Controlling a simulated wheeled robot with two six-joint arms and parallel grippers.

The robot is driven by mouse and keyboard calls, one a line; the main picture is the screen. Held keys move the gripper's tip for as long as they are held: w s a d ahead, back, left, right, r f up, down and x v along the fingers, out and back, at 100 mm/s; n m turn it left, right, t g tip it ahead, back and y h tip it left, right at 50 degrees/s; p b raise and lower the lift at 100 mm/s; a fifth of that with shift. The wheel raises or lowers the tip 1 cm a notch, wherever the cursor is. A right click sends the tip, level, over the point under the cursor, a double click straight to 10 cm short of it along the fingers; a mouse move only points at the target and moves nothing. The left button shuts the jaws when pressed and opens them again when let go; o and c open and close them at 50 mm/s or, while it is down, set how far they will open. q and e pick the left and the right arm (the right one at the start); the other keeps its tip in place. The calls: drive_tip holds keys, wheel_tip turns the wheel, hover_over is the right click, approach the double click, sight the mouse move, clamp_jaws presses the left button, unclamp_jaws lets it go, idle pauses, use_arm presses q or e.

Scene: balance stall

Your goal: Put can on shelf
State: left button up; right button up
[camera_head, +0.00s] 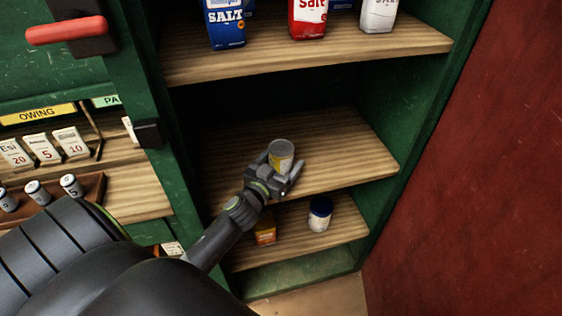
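The can is upright or slightly tilted, in front of or over the middle shelf (340,150) of a green cabinet. I cannot tell whether its bottom touches the wood, because the gripper hides its lower part. The middle shelf is otherwise bare where it shows. My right gripper is not in view.
The upper shelf (300,58) holds a blue salt pack (226,22), a red one (307,18) and a white one (379,14). The lower shelf (345,222) holds a blue-lidded jar (319,214) and an orange box (265,231). A red wall (470,190) stands to the right.

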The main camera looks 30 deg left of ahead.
use_arm(q)
drive_tip(key=shift+r, duration=0.1)
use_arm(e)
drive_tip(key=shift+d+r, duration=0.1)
use_arm(q)
drive_tip(key=shift+r, duration=0.15)
drive_tip(key=s, duration=0.3)
drive_tip(key=s+b, duration=0.1)
drive_tip(key=s, duration=0.3)
drive_tip(key=s+b, duration=0.1)
drive_tip(key=s, duration=0.2)
drive_tip(key=shift+s+d+f, duration=0.25)
drive_tip(key=shift+s+d, duration=0.05)
drive_tip(key=shift+d, duration=0.1)
drive_tip(key=shift+s+r, duration=0.1)
drive_tip(key=shift+s, duration=0.6)
drive_tip(key=shift+r, duration=0.1)
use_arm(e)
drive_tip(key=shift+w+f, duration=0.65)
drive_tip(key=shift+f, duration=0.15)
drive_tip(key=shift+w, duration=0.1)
